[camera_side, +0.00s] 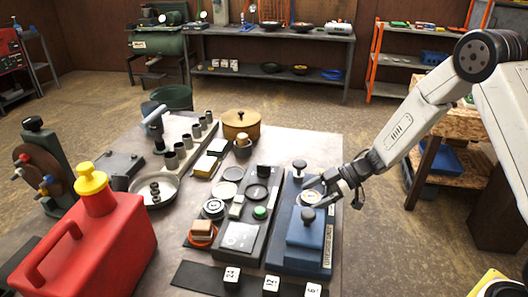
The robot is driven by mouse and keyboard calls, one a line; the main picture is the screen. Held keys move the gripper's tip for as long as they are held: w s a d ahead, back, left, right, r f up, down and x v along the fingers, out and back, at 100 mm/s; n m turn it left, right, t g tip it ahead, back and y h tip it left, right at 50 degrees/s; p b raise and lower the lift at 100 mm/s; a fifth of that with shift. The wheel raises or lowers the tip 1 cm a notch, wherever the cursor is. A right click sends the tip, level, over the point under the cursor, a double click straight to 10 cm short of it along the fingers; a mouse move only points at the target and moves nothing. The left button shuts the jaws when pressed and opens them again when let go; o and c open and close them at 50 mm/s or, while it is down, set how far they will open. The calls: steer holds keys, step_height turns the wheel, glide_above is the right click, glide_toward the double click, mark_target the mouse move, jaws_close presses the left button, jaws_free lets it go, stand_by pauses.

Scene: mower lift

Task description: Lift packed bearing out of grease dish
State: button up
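My gripper (326,193) reaches in from the right, low over the blue tool board (330,243). Its fingertips are beside a small round dish (312,197) with a pale yellowish rim, which looks like the grease dish. The fingers are small and partly overlap the dish, so I cannot tell whether they are open or shut. I cannot make out a bearing in the dish clearly. Black knobs (300,164) stand behind the dish and in front of it. A grey metal bowl (168,184) on the left holds a short stack of dark rings (155,192).
A dark tray (262,222) with rings and small parts lies left of the blue board. A red can (100,250) with a yellow cap stands front left. A tan lidded pot (240,124) stands behind. Numbered white blocks (271,283) line the front.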

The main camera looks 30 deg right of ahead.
steer(key=c, duration=1.2)
steer(key=shift+o, duration=0.2)
steer(key=shift+r, duration=0.15)
steer(key=shift+r, duration=0.8)
steer(key=s+d+r, duration=0.1)
steer(key=s+r, duration=1)
steer(key=s, duration=0.3)
steer(key=shift+d, duration=0.15)
